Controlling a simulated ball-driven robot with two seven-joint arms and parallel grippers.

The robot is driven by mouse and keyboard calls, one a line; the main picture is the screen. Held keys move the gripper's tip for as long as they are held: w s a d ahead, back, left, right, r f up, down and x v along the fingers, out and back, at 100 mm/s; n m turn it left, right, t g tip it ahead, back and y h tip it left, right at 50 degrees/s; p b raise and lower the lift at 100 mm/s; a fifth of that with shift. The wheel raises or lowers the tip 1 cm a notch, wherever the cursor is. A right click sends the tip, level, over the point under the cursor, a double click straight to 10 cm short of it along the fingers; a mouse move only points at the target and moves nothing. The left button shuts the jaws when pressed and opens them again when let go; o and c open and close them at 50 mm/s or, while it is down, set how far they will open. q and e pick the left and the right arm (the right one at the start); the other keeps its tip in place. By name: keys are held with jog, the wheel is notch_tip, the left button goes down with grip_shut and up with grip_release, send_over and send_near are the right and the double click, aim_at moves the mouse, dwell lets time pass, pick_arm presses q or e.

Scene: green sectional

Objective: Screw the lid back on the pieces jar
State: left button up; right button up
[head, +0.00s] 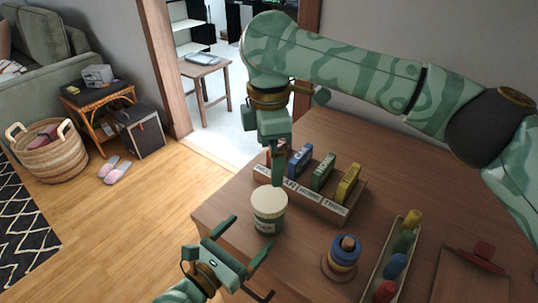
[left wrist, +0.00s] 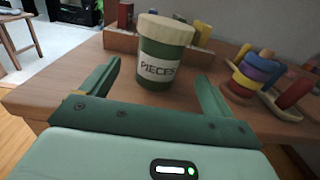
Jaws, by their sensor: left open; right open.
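The green pieces jar (head: 268,222) stands upright near the left edge of the wooden table. Its white label reads PIECES in the left wrist view (left wrist: 160,69). The cream lid (head: 268,198) sits on top of the jar, and it also shows in the left wrist view (left wrist: 167,27). I cannot tell whether it is screwed tight. My left gripper (head: 248,237) is open and empty at the table edge, its fingers pointing at the jar from the near side, apart from it. My right gripper (head: 278,163) points down just behind the lid; its fingers are partly hidden and hold nothing visible.
A wooden rack (head: 328,208) with colored boxes stands right behind the jar. A stacking-ring toy (head: 342,258) and a long tray (head: 369,296) of colored pegs stand to the right. A wooden box with a red piece (head: 482,255) is at the far right.

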pick_arm(q)
jog(key=shift+b+v, duration=0.6)
jog(key=shift+v, duration=2.3)
pick_arm(e)
jog(key=shift+w+f, duration=0.15)
jog(key=shift+f, duration=0.85)
pick_arm(q)
jog(key=shift+s+a+f, duration=0.1)
